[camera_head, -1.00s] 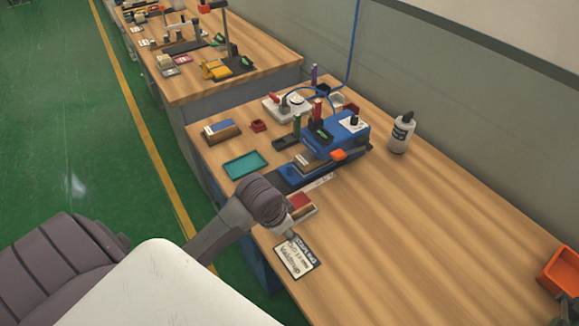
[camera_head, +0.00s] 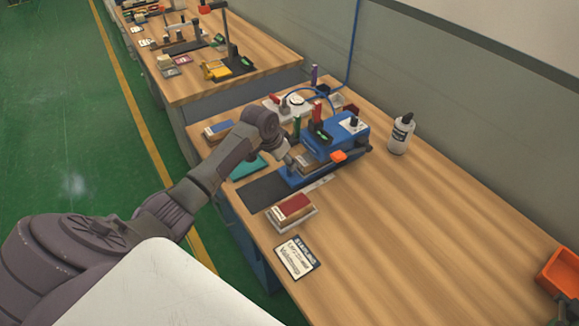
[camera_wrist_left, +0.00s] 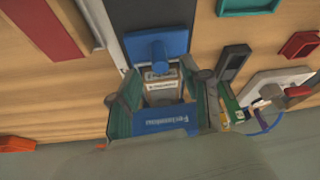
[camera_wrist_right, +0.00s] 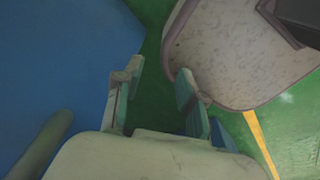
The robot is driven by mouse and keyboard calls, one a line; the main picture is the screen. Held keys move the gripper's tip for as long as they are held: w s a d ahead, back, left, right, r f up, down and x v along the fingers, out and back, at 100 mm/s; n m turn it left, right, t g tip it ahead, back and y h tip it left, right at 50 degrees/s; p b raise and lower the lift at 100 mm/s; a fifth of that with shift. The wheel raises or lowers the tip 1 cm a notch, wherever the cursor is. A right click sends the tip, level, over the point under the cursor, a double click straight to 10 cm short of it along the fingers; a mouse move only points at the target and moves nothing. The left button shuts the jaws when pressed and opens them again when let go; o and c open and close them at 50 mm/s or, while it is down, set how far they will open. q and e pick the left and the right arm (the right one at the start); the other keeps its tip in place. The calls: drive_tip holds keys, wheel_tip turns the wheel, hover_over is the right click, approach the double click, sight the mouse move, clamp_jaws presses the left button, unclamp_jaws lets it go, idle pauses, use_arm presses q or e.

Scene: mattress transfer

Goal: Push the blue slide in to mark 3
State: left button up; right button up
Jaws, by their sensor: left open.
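The blue slide (camera_head: 294,180) sticks out of the front of the blue machine (camera_head: 350,135) on the near bench. In the left wrist view the slide's blue end (camera_wrist_left: 172,41) carries a round blue knob, with a small labelled block behind it. My left gripper (camera_head: 289,159) is above the slide, pointing down. In the left wrist view its fingers (camera_wrist_left: 160,75) are apart, one on each side of the labelled block, with nothing held; contact cannot be told. A white scale strip (camera_head: 321,184) lies beside the slide; its marks are unreadable. My right gripper (camera_wrist_right: 160,72) is open and empty, away from the bench.
A dark mat (camera_head: 262,190) lies before the slide. A red-topped block (camera_head: 292,207) and a printed card (camera_head: 297,256) are nearer. A teal tray (camera_head: 246,168) sits behind my left arm. A bottle (camera_head: 401,134) stands right of the machine.

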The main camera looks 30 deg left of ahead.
use_arm(q)
drive_tip(key=x, duration=0.5)
drive_tip(key=shift+f, duration=0.15)
clamp_jaws()
